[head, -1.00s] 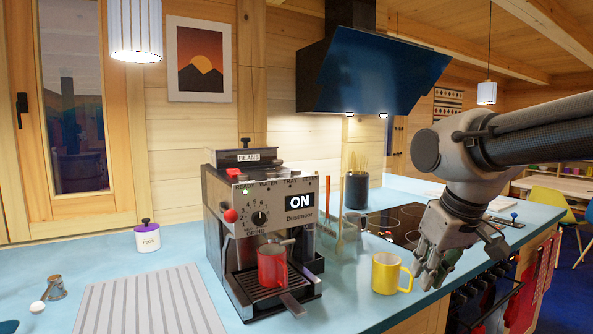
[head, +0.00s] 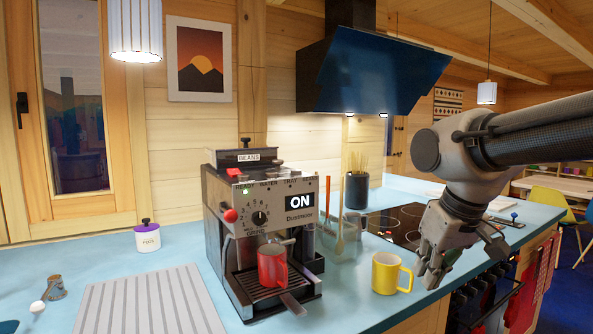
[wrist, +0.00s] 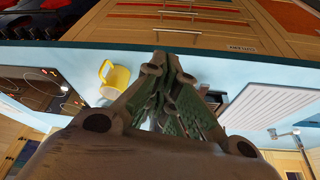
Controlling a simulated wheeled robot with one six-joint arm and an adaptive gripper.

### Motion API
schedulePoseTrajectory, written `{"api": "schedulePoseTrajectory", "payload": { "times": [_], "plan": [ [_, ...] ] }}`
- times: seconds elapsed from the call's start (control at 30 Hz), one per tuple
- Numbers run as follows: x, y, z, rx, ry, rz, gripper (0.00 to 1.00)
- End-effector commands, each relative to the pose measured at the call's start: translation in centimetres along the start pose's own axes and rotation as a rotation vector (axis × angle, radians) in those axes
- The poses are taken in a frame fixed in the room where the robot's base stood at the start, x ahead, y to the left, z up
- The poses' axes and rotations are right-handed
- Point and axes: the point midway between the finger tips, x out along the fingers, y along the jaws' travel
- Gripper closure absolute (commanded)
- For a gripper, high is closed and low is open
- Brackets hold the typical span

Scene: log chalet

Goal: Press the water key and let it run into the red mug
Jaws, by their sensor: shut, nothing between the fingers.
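The red mug (head: 272,265) stands upright on the drip tray of the coffee machine (head: 265,232), under its spout. The machine's front carries a row of small labels including WATER along the top, a dial, a red knob (head: 230,215) and a lit display reading ON. The water key itself is too small to make out clearly. My gripper (head: 430,283) is shut and empty, pointing down at the counter's right part, to the right of the machine and beside the yellow mug. In the wrist view its fingers (wrist: 165,62) meet together.
A yellow mug (head: 388,272) stands between the machine and my gripper. Behind it are a utensil pot (head: 356,190) and the black hob (head: 405,222). A ribbed white mat (head: 150,303) and a purple-lidded jar (head: 147,238) lie left of the machine.

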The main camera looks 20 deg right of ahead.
Motion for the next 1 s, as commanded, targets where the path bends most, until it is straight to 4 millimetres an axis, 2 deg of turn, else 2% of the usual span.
{"api": "schedulePoseTrajectory", "payload": {
  "times": [0.37,0.57,0.67,1.0],
  "plan": [
    [0.0,0.0,0.0,-0.001,0.0,-0.001,1.0],
    [1.4,-1.6,-0.7,-0.073,-0.062,-0.026,1.0],
    [1.4,-3.2,-4.1,-0.147,-0.083,-0.036,1.0],
    [-0.9,-9.3,-19.7,-0.413,0.013,0.009,1.0]
  ]
}}
